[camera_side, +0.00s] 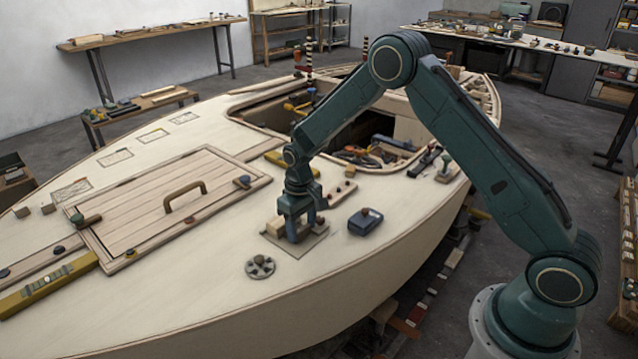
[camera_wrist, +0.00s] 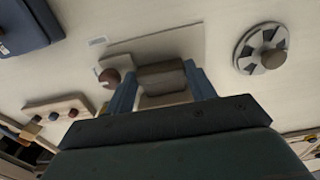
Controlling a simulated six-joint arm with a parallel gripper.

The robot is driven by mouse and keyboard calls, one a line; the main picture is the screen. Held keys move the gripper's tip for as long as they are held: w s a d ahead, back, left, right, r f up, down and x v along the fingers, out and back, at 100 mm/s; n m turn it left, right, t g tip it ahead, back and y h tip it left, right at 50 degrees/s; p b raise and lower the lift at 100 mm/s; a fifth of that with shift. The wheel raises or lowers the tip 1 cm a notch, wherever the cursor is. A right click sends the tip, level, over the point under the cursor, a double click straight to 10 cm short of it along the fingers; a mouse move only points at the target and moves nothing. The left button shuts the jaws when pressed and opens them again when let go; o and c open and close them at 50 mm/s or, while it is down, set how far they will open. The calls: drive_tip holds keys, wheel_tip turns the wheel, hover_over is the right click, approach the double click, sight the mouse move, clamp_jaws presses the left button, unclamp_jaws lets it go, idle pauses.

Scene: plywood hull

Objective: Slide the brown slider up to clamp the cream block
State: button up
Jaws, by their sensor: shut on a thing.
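My gripper (camera_side: 298,228) points down over a small flat plate (camera_side: 318,238) on the deck. In the wrist view the two blue fingers of my gripper (camera_wrist: 162,88) are shut on the brown slider (camera_wrist: 162,76), one finger on each side. A pale, cream-coloured piece (camera_wrist: 165,99) shows just below the slider, between the fingers; it looks like the cream block, partly hidden by my gripper. I cannot tell whether slider and block touch. A reddish-brown round knob (camera_wrist: 110,77) sits just left of the left finger. In the side view my fingers hide most of the slider.
A dark blue box (camera_side: 365,221) stands right of the plate. A round spoked disc (camera_side: 260,267) with a knob lies at the front left; it also shows in the wrist view (camera_wrist: 262,50). A wooden strip with knobs (camera_side: 342,193) lies behind. A handled hatch (camera_side: 180,200) is at left.

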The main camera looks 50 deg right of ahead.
drive_tip(key=shift+w, duration=0.35)
drive_tip(key=o, duration=1.4)
drive_tip(key=shift+s, duration=0.1)
drive_tip(key=shift+s, duration=0.15)
drive_tip(key=shift+s, duration=1.35)
wheel_tip(320, 180, up, 14)
drive_tip(key=shift+s+a+r+t, duration=0.1)
drive_tip(key=shift+s+r+t, duration=0.35)
drive_tip(key=shift+s+r, duration=1.75)
drive_tip(key=shift+s+a+r+t, duration=0.1)
drive_tip(key=shift+s+r+t, duration=0.3)
drive_tip(key=shift+s+r, duration=1.85)
drive_tip(key=shift+s+a+r+t, duration=0.1)
drive_tip(key=shift+s+r+t, duration=0.35)
drive_tip(key=shift+s+r, duration=1.75)
drive_tip(key=shift+w+r, duration=0.1)
drive_tip(key=shift+r, duration=0.05)
